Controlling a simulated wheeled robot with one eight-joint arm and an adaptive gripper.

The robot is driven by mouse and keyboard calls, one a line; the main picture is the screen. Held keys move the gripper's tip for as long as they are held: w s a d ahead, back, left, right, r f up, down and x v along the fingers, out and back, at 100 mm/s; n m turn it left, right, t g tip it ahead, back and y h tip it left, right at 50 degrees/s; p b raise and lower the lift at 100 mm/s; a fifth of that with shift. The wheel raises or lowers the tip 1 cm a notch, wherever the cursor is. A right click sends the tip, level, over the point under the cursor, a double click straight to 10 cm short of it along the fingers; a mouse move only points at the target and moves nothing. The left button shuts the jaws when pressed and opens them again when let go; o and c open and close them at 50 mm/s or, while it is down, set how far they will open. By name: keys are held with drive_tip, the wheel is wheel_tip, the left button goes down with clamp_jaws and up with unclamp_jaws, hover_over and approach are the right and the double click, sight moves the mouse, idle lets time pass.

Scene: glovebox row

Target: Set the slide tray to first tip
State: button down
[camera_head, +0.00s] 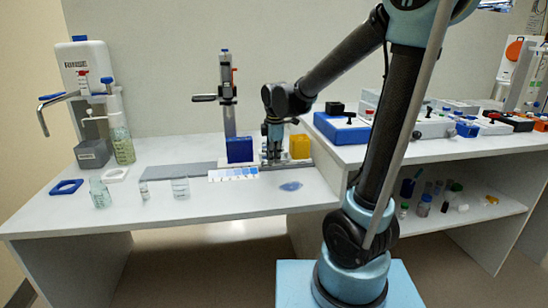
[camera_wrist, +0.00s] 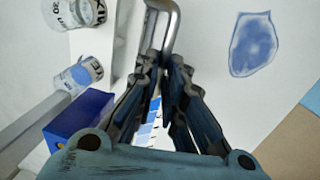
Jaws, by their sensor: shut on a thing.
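My gripper (camera_head: 273,154) points down at the back of the bench, between a blue block (camera_head: 240,149) and a yellow block (camera_head: 300,146). In the wrist view my gripper (camera_wrist: 164,66) has its fingers close together on a grey metal loop handle (camera_wrist: 176,28). The fingers hide part of the handle. A blue and white striped strip (camera_head: 233,174) lies in front of the blue block; part of it shows between the fingers in the wrist view (camera_wrist: 150,120). A flat grey rail (camera_head: 182,171) runs left from there. I cannot tell exactly where the slide tray ends.
A column stand (camera_head: 228,100) with a side lever rises behind the blue block. Glass beakers (camera_head: 180,188) and a flask (camera_head: 100,193) stand to the left. A blue patch (camera_head: 290,186) lies at front right. A raised bench (camera_head: 385,148) with several devices adjoins on the right.

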drive_tip(key=shift+w+d, duration=0.1)
drive_tip(key=shift+d, duration=0.15)
drive_tip(key=c, duration=1.7)
unclamp_jaws()
drive_tip(key=shift+w+d, duration=0.1)
drive_tip(key=shift+r, duration=0.2)
drive_tip(key=r, duration=0.3)
drive_tip(key=s+r, duration=0.1)
drive_tip(key=r, duration=0.3)
drive_tip(key=s+r, duration=0.1)
drive_tip(key=r, duration=0.3)
drive_tip(key=shift+s+d+r, duration=0.1)
drive_tip(key=shift+d+r, duration=0.05)
